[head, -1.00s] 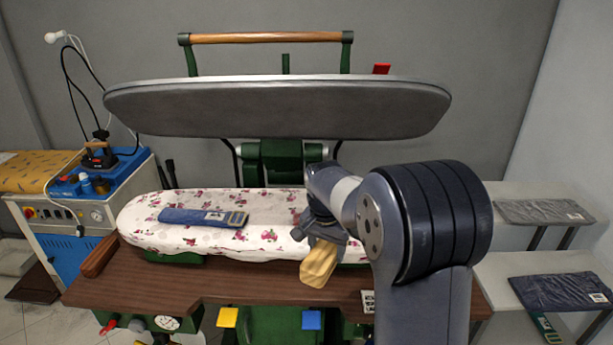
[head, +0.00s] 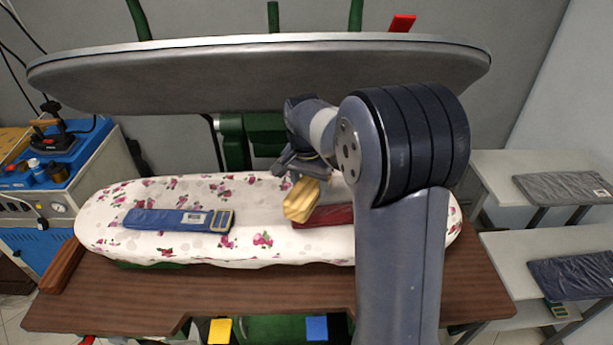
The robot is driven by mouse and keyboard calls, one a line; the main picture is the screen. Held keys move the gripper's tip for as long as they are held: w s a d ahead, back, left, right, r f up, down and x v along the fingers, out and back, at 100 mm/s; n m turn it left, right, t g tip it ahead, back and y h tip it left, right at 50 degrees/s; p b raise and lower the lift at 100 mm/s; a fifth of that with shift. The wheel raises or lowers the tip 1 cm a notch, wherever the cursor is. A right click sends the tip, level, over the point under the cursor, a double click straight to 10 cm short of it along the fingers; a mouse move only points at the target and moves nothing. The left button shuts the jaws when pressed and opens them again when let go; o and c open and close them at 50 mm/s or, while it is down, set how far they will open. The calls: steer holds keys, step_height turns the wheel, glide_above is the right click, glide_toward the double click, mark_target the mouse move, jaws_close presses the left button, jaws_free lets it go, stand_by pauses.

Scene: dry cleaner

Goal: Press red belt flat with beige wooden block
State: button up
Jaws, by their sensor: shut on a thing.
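The red belt (head: 328,217) lies on the floral padded board, right of its middle. Its right end is hidden behind my arm. The beige wooden block (head: 301,199) is held in my gripper (head: 306,172), which is shut on it. The block is tilted and sits over or beside the left end of the red belt. I cannot tell whether it touches the belt or the cloth.
A blue folded belt (head: 180,220) lies on the left of the floral board (head: 120,199). The grey upper press plate (head: 240,75) hangs above and behind. A brown wooden piece (head: 62,265) lies at the board's left end. Side shelves (head: 505,163) stand at right.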

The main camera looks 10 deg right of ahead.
steer(key=shift+f+b, duration=2.2)
steer(key=shift+f, duration=0.7)
steer(key=shift+s+f+b, duration=0.1)
steer(key=shift+f+b, duration=0.2)
steer(key=shift+f, duration=0.25)
steer(key=shift+r, duration=0.1)
step_height(320, 180, up, 7)
steer(key=p, duration=0.5)
steer(key=shift+p, duration=0.35)
